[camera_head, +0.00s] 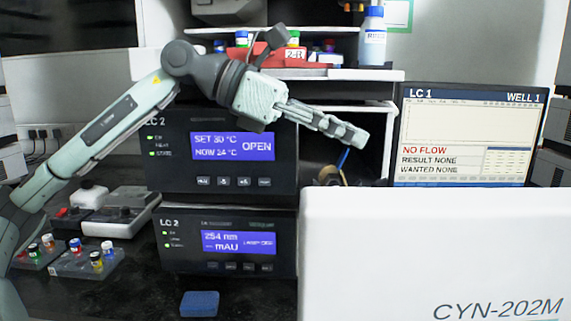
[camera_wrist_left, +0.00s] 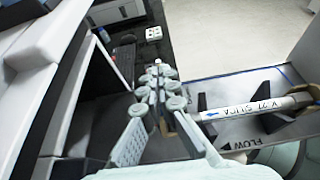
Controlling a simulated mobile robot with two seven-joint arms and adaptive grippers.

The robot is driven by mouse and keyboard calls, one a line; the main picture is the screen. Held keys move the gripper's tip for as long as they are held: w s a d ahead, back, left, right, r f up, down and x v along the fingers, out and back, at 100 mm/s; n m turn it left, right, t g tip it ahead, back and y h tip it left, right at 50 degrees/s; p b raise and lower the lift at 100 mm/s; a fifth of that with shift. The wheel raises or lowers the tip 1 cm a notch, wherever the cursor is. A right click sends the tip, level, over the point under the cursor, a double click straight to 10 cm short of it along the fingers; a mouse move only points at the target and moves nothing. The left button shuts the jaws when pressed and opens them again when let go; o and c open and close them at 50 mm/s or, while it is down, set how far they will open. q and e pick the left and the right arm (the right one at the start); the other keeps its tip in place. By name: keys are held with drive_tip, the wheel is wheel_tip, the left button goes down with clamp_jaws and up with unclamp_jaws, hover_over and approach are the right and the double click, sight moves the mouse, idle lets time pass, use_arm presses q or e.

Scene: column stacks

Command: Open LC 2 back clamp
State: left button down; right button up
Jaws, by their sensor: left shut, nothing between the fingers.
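The upper LC 2 unit (camera_head: 222,150) has a screen reading SET 30 °C, NOW 24 °C, OPEN. To its right is an open compartment with a tan clamp-like part (camera_head: 326,176), partly in shadow. I cannot tell which clamp is the back one. My left gripper (camera_head: 362,138) is shut and empty, in front of the compartment; its fingers (camera_wrist_left: 158,72) are beside the column. My right gripper is not in view.
A large white CYN-202M housing (camera_head: 430,255) fills the lower right. The LC 1 monitor (camera_head: 465,135) stands behind it. A lower LC 2 unit (camera_head: 228,243) supports the upper one. Vial racks (camera_head: 88,262) and a blue block (camera_head: 200,304) lie on the dark bench. A bottle (camera_head: 373,40) stands above.

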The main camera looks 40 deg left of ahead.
use_arm(q)
drive_tip(key=shift+r, duration=0.15)
drive_tip(key=shift+r+p, duration=0.7)
drive_tip(key=shift+p, duration=0.05)
